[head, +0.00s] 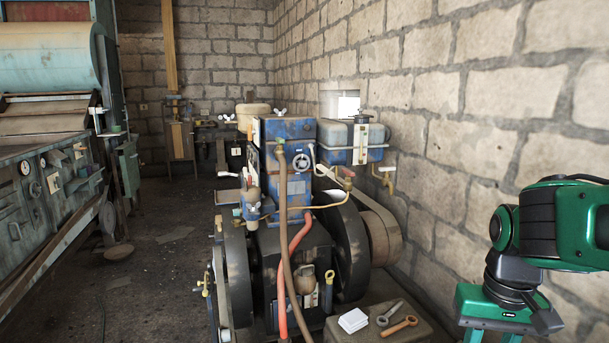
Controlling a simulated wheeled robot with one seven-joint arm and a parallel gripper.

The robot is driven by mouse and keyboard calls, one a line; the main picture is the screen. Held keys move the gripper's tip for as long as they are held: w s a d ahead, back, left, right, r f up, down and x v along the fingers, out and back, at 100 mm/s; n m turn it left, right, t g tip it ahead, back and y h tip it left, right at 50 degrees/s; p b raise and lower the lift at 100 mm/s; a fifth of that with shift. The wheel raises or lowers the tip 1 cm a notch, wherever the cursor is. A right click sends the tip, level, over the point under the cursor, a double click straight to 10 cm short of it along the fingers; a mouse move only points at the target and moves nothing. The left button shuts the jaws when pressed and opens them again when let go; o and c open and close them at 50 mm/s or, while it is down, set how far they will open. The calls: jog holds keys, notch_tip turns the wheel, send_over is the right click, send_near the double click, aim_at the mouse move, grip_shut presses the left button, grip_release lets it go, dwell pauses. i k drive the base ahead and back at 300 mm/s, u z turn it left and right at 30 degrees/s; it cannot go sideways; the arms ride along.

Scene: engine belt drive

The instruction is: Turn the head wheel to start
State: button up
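The head wheel (301,161) is a small pale handwheel on the front of the blue engine head (288,140), in the middle of the head view. Nothing touches it. My gripper (503,318) hangs from my green and black arm at the lower right, well to the right of the wheel and lower in the picture. Its fingertips are cut off by the bottom edge, so I cannot tell whether it is open or shut. I see nothing held in it.
Dark flywheels (352,245) flank the engine, with a belt (382,230) on the right. Hoses (286,230) hang in front. A low block (385,335) carries tools and a white pad. A block wall (500,110) closes the right side. Open floor (165,245) lies left.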

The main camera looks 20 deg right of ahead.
aim_at(302, 162)
jog(key=k, duration=1)
jog(key=u, duration=0.6)
jog(key=i, duration=2.05)
jog(key=z, duration=0.65)
